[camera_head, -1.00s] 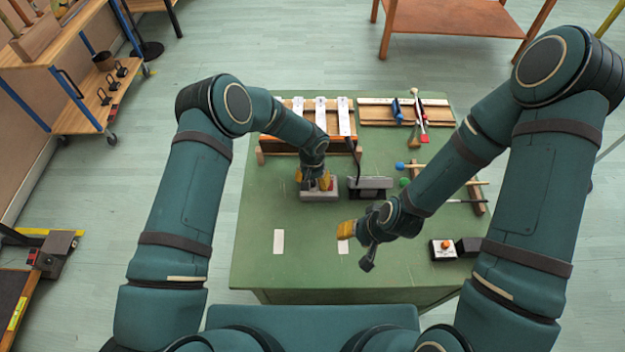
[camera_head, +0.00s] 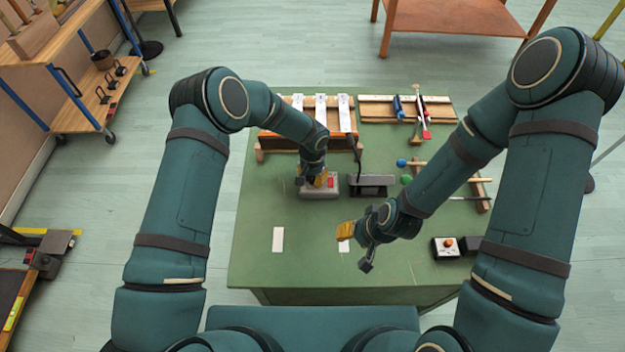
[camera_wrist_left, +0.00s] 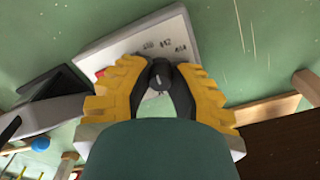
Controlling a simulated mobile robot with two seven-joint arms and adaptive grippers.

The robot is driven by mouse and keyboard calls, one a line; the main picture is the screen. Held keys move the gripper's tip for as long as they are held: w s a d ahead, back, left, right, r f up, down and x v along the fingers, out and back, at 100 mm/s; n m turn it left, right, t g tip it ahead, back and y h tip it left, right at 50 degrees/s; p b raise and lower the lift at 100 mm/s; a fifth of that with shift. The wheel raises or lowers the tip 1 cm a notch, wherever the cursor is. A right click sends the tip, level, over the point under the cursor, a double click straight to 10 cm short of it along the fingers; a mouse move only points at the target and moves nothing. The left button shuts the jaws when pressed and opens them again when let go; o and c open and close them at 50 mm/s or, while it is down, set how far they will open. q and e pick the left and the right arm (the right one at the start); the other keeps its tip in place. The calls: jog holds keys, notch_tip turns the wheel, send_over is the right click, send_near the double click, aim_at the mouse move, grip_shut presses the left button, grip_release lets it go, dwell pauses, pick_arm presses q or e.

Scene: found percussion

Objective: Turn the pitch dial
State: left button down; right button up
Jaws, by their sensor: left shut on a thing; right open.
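The pitch dial (camera_wrist_left: 161,74) is a small dark knob with a light mark on top of a light grey box (camera_wrist_left: 188,30) with printed marks. In the head view the box (camera_head: 331,192) sits on the green table, and my left gripper hides the dial. My left gripper (camera_head: 318,181) comes down from above. In the left wrist view its yellow-padded fingers (camera_wrist_left: 160,82) are shut on the dial from both sides. My right gripper (camera_head: 354,248) is open and empty above the table's front right part.
A grey stand-like device (camera_head: 371,186) stands just right of the box. A wooden bar instrument (camera_head: 275,142) lies behind. The front left of the green table (camera_head: 255,268) is mostly clear.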

aim_at(312, 177)
pick_arm(q)
jog(key=shift+f+m+b, duration=0.15)
jog(key=shift+m+b, duration=0.75)
jog(key=shift+m, duration=0.2)
pick_arm(e)
notch_tip(312, 177, down, 3)
jog(key=shift+r, duration=0.2)
pick_arm(q)
jog(key=shift+m+b, duration=0.6)
jog(key=shift+m, duration=0.3)
pick_arm(e)
jog(key=shift+a+f, duration=0.1)
jog(key=shift+f, duration=0.6)
pick_arm(q)
jog(key=c, duration=0.8)
grip_release()
jog(key=shift+o, duration=0.2)
notch_tip(312, 177, up, 12)
